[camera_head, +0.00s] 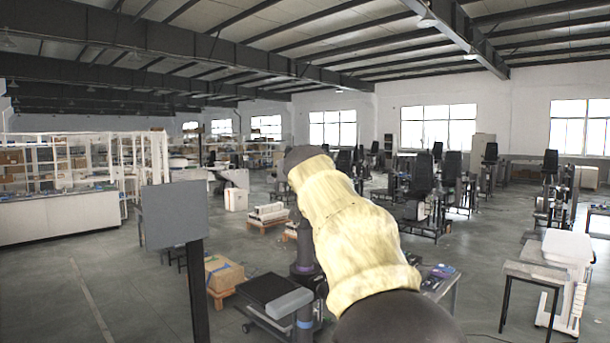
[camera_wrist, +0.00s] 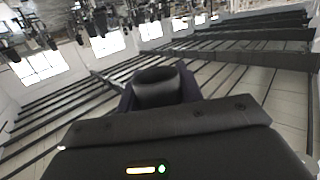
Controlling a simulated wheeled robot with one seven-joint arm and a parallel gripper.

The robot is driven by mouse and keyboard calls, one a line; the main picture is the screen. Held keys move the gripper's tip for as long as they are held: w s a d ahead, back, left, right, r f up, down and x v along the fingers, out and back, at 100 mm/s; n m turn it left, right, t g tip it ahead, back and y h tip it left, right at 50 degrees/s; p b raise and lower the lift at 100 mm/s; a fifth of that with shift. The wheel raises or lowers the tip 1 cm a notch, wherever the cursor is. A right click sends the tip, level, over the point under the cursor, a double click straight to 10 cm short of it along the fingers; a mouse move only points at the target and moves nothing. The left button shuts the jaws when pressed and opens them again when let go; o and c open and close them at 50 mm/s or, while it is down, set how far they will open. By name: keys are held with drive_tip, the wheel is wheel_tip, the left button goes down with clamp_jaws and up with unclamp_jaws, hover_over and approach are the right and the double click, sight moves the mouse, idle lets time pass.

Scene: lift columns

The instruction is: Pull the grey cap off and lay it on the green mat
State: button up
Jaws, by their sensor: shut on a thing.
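In the wrist view my gripper (camera_wrist: 158,80) is shut on a dark grey, rounded piece, which I take to be the grey cap (camera_wrist: 156,92). It sits between the two dark, purplish fingers, and its far end shows a darker round face or hollow. Nothing is seen attached to its far end. In the head view my arm in its yellow sleeve rises across the middle; I cannot make out the gripper or cap there for sure. The green mat does not show in either view.
A grey panel on a dark post (camera_head: 175,215) stands at left. A low cart with a black top (camera_head: 268,290) is left of my arm. A cardboard box (camera_head: 222,272) sits behind it. A pale table (camera_head: 545,262) stands at right. Open floor lies between. The wrist view is upside down, showing ceiling beams.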

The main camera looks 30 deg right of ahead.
drive_tip(key=shift+r+p, duration=0.55)
drive_tip(key=shift+r, duration=0.1)
idle(1.0)
drive_tip(key=shift+r+p, duration=1.1)
drive_tip(key=shift+r, duration=1.35)
drive_tip(key=shift+f, duration=0.1)
